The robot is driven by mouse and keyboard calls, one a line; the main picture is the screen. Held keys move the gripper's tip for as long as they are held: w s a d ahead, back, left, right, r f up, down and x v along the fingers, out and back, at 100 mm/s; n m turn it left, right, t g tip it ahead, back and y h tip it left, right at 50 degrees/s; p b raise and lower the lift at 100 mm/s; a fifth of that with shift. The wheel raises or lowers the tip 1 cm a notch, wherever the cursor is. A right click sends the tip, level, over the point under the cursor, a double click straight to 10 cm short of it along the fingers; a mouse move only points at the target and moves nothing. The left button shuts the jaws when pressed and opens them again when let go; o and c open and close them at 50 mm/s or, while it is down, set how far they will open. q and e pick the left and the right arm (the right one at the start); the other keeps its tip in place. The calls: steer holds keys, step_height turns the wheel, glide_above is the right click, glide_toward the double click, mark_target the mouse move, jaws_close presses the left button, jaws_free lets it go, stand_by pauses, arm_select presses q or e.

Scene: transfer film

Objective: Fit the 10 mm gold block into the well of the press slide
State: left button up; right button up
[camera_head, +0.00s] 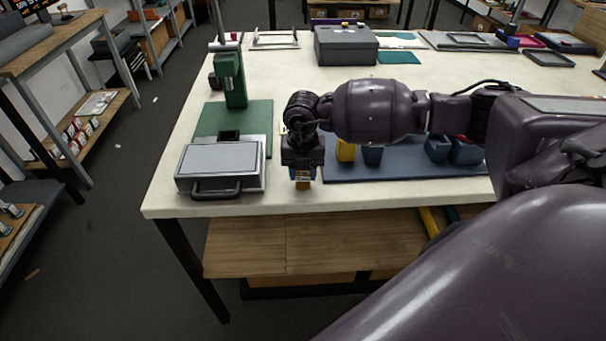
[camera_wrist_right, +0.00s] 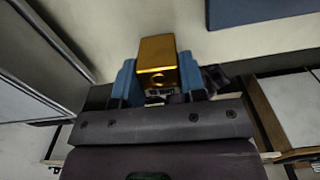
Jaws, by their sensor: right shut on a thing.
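My right gripper (camera_head: 302,178) hangs over the front of the white table, between the press and the blue mat. It is shut on the gold block (camera_wrist_right: 158,58), held between two blue fingertips in the right wrist view. The green press (camera_head: 230,78) stands at the table's left side on a green base (camera_head: 260,130). In front of it is a grey slide (camera_head: 219,160) with a black handle, left of the gripper and apart from it. A dark square opening (camera_head: 229,136) shows behind the grey plate; I cannot tell whether it is the well. My left gripper is not in view.
A blue mat (camera_head: 400,172) lies right of the gripper, with a yellow block (camera_head: 346,151) and several blue blocks (camera_head: 437,149) on it. My right arm hides part of it. A grey box (camera_head: 346,46) stands at the back. The table's front edge is close to the gripper.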

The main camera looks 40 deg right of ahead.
step_height(320, 180, up, 19)
stand_by(0.4)
